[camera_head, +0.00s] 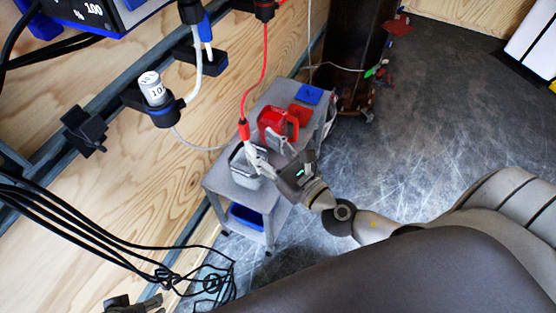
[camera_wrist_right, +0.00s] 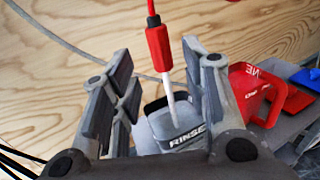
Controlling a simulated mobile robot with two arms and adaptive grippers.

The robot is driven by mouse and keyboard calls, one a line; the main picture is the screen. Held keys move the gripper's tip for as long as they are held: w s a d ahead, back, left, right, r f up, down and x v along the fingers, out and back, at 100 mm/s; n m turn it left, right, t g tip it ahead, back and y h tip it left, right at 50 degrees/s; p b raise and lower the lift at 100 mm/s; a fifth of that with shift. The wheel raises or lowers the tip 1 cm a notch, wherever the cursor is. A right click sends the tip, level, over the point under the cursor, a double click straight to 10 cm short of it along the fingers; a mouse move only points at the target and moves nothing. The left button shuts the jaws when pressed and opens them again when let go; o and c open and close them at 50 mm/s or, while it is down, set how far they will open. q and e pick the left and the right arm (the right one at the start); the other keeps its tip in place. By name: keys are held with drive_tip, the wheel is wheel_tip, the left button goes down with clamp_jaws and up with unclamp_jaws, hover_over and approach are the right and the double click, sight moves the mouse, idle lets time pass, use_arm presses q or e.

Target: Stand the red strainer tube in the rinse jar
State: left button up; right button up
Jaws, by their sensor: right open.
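The red strainer tube (camera_head: 243,130) has a red grip and a thin white lower part, and a red hose runs up from it. In the right wrist view the tube (camera_wrist_right: 158,48) is nearly upright, leaning slightly. Its white end meets the mouth of the grey rinse jar (camera_wrist_right: 187,138), labelled RINSE; its tip seems inside, but depth is hard to tell. The jar (camera_head: 244,177) stands on the grey cart. My right gripper (camera_head: 262,148) is open at the jar, its fingers spread either side of the tube. My left gripper (camera_head: 135,303) shows only partly at the bottom left edge.
A red jug (camera_head: 275,122) stands just behind the jar on the cart (camera_head: 218,180), with a red piece and a blue piece (camera_head: 309,94) farther back. Wall holders and hoses hang at the left. Black cables (camera_head: 80,235) lie at lower left. Open floor is at right.

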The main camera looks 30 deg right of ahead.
drive_tip(key=s+d+f+m+g+h+b, duration=0.1)
drive_tip(key=s+d+f+m+g+h, duration=0.15)
drive_tip(key=d+m+h, duration=0.6)
drive_tip(key=s+d+f+m+g+h, duration=0.1)
drive_tip(key=s+d+f+m+g, duration=0.15)
drive_tip(key=m, duration=1.05)
drive_tip(key=s+a+f+m+g+y, duration=0.2)
drive_tip(key=s+a+f+m+g, duration=0.1)
drive_tip(key=s+m, duration=0.3)
drive_tip(key=s+a+f+m+g+y, duration=0.3)
drive_tip(key=s+a+f+m+g, duration=0.1)
drive_tip(key=m, duration=0.5)
drive_tip(key=s+f+g, duration=0.1)
drive_tip(key=s, duration=0.1)
drive_tip(key=shift+s+a+f+g, duration=0.2)
drive_tip(key=shift+s+f+g, duration=0.1)
drive_tip(key=shift+s+g, duration=0.1)
drive_tip(key=shift+m, duration=0.25)
